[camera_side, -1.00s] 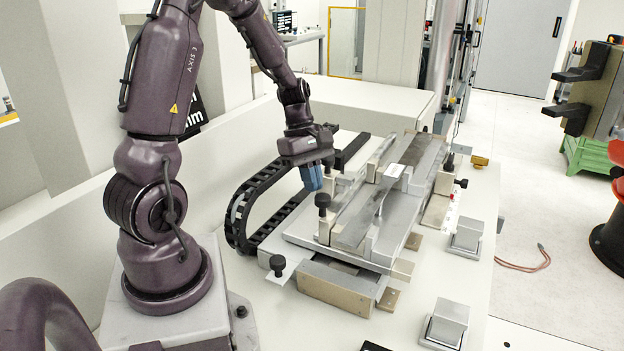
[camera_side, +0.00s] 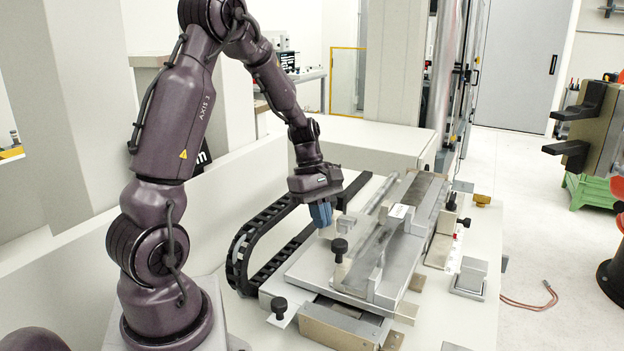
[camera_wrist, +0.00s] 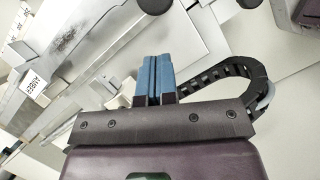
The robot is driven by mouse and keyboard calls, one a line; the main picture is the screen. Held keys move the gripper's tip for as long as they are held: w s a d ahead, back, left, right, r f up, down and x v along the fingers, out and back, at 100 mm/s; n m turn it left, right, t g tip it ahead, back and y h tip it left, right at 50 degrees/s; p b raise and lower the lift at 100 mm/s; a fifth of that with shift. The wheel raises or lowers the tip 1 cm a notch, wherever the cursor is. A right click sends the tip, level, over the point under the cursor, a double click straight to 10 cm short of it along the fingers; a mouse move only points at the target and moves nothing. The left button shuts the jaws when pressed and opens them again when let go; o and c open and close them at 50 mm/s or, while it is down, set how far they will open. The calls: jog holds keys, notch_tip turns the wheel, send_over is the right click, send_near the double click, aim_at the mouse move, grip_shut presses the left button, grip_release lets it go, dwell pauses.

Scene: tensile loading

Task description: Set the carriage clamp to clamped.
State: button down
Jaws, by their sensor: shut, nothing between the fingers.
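The carriage (camera_side: 325,272) is a flat silver plate assembly with a long grey bar (camera_side: 385,240) and a white label (camera_side: 399,211) on top. A black knob (camera_side: 339,246) stands upright near its left side. A second black knob (camera_side: 278,306) sits lower at the front left. I cannot tell which knob is the carriage clamp or how it is set. My gripper (camera_side: 321,222) points down with blue fingers shut and empty, above and left of the upright knob, apart from it. In the wrist view the fingers (camera_wrist: 155,80) are together, and a black knob (camera_wrist: 155,5) shows beyond their tips.
A black cable chain (camera_side: 240,258) curves behind and left of the carriage; it also shows in the wrist view (camera_wrist: 228,70). Smaller black knobs (camera_side: 465,222) sit at the carriage's right. A grey block (camera_side: 470,276) stands on the bench to the right.

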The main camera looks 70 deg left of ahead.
jog(key=v, duration=1)
jog(key=s+d+r+m+t+y, duration=0.1)
jog(key=s+d+r+m, duration=0.1)
jog(key=d+m, duration=0.5)
jog(key=s+d+r+m+t+y, duration=0.1)
jog(key=s+d+r+m+t, duration=0.1)
jog(key=d+m, duration=0.5)
jog(key=s+d+r+m+t+y, duration=0.1)
jog(key=s+d+r+m+y, duration=0.1)
jog(key=d+m, duration=0.5)
jog(key=shift+s+r+m, duration=0.3)
jog(key=shift+s+r, duration=0.25)
jog(key=shift+s, duration=0.5)
